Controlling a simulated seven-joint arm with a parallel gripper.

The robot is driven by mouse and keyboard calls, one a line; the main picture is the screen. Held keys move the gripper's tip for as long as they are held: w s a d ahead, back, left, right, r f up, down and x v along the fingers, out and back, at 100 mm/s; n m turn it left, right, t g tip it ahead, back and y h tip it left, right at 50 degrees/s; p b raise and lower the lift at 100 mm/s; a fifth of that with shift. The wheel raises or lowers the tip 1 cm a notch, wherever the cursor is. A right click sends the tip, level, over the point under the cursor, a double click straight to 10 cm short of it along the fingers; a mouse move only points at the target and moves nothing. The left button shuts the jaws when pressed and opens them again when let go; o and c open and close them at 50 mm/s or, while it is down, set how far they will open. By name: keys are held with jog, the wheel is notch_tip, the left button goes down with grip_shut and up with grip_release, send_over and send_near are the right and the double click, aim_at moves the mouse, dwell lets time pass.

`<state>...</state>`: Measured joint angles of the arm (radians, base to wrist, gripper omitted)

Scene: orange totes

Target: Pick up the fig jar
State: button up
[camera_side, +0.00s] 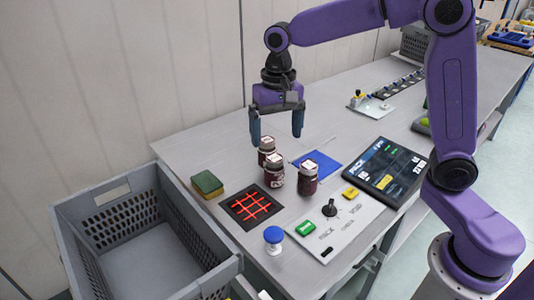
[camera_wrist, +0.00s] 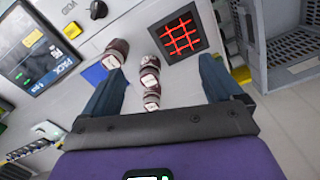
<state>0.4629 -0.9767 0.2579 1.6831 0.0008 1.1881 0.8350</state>
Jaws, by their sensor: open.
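Three dark red jars with pale lids stand close together on the grey table: a back jar (camera_side: 267,148), a middle jar (camera_side: 275,171) and a right jar (camera_side: 308,180). Their labels are too small to read, so I cannot tell which is the fig jar. My gripper (camera_side: 276,128) is open and empty, pointing down above the jars, nearest the back one. In the wrist view the middle jar (camera_wrist: 149,72) and back jar (camera_wrist: 152,99) show between the spread fingers. The right jar (camera_wrist: 116,54) shows by the left fingertip.
A black pad with a red grid (camera_side: 252,206), a green-yellow sponge (camera_side: 207,185) and a blue knob (camera_side: 273,236) lie nearby. A button panel (camera_side: 345,222) and screen (camera_side: 386,171) are to the right. A grey crate (camera_side: 78,215) stands at the left. A blue square (camera_side: 318,160) lies behind the jars.

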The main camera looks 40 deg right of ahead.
jog(key=w+d+m, duration=0.5)
jog(key=w+m, duration=0.2)
jog(key=w, duration=0.5)
jog(key=m, duration=0.7)
send_over(266, 140)
notch_tip(266, 140, down, 2)
notch_tip(266, 140, down, 12)
jog(key=shift+a+r, duration=0.1)
jog(key=shift+s+f, duration=0.1)
jog(key=shift+f, duration=2.55)
jog(key=shift+c, duration=0.3)
